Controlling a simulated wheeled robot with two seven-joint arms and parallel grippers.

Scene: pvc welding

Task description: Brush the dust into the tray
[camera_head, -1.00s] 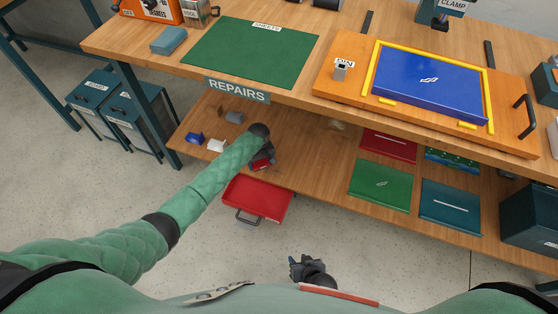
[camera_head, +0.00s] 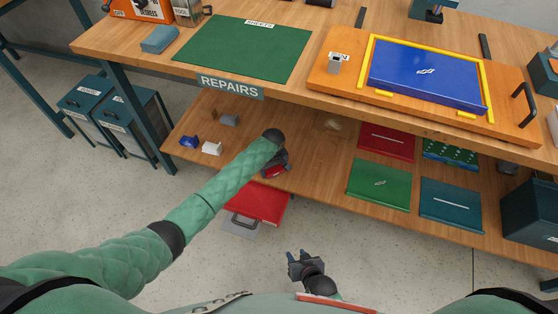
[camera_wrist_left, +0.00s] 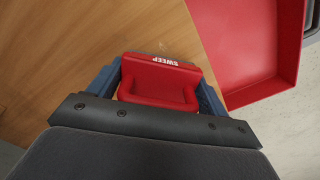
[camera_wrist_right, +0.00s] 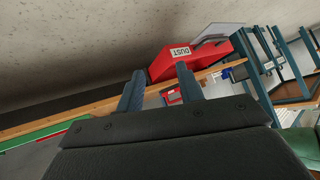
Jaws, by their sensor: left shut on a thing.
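My left gripper (camera_wrist_left: 158,95) is shut on a red brush (camera_wrist_left: 160,82) labelled SWEEP, with a finger on each side of it. In the head view the left gripper (camera_head: 276,165) and brush are low over the lower shelf, near its front edge. The bristles are hidden. The red tray (camera_head: 262,203) is at the shelf's front edge, just below the brush; its DUST label shows in the right wrist view (camera_wrist_right: 181,53). A pale tan patch (camera_head: 335,126) on the shelf may be dust. My right gripper (camera_head: 298,262) is open and empty, away from the shelf.
On the lower shelf (camera_head: 310,165), small blue (camera_head: 189,141), white (camera_head: 211,148) and grey (camera_head: 229,120) pieces lie left. Green (camera_head: 379,184), red (camera_head: 387,141) and teal (camera_head: 451,203) panels lie right. The REPAIRS workbench top (camera_head: 300,85) overhangs the shelf.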

